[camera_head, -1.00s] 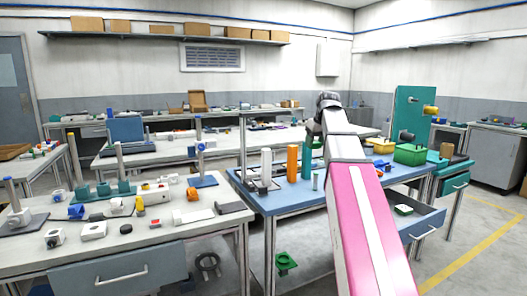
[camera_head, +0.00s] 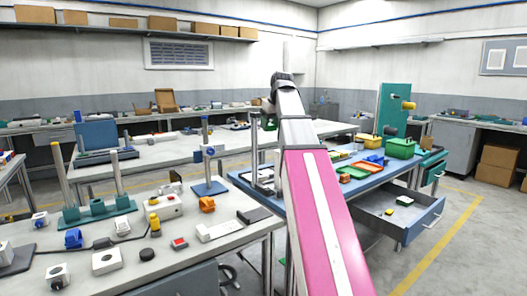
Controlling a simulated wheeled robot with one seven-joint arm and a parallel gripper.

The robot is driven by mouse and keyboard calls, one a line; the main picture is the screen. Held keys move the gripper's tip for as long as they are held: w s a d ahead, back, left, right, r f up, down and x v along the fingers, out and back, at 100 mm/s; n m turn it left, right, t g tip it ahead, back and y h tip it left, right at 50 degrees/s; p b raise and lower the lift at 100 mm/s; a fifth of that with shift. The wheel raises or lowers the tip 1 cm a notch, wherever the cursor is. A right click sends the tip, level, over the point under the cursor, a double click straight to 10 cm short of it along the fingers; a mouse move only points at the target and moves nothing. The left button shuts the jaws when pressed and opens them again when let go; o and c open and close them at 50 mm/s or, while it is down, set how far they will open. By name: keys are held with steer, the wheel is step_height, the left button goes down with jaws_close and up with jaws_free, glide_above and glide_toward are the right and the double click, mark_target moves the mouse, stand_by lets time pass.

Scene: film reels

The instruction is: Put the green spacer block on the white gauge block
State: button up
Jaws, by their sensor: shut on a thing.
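My arm stretches forward across the blue-topped bench, and my gripper (camera_head: 268,110) is small and partly hidden at its far end. A small green piece, which looks like the green spacer block (camera_head: 270,125), shows just below it, held above the bench. The fingertips are too small to see clearly. I cannot tell for sure which thing is the white gauge block. A small pale piece (camera_head: 404,200) lies in the open drawer, and a flat pale block (camera_head: 222,229) lies on the near left table.
The blue bench (camera_head: 345,198) carries a green bin (camera_head: 401,148), a yellow bin (camera_head: 368,141) and an orange-rimmed tray (camera_head: 361,171). Its open drawer (camera_head: 411,224) juts out at the right. The near left table (camera_head: 190,250) is crowded. Floor is clear at the right.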

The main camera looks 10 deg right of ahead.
steer(key=shift+w+f, duration=0.15)
steer(key=shift+w, duration=0.2)
steer(key=w+d+f, duration=0.4)
steer(key=w, duration=0.1)
steer(key=w+d+f, duration=0.2)
steer(key=w+d, duration=0.1)
steer(key=shift+d+f, duration=0.1)
steer(key=shift+f, duration=0.15)
steer(key=shift+w+d+f, duration=0.1)
steer(key=shift+f, duration=2)
steer(key=o, duration=0.9)
steer(key=shift+f, duration=0.1)
steer(key=shift+o, duration=0.2)
steer(key=v, duration=1.2)
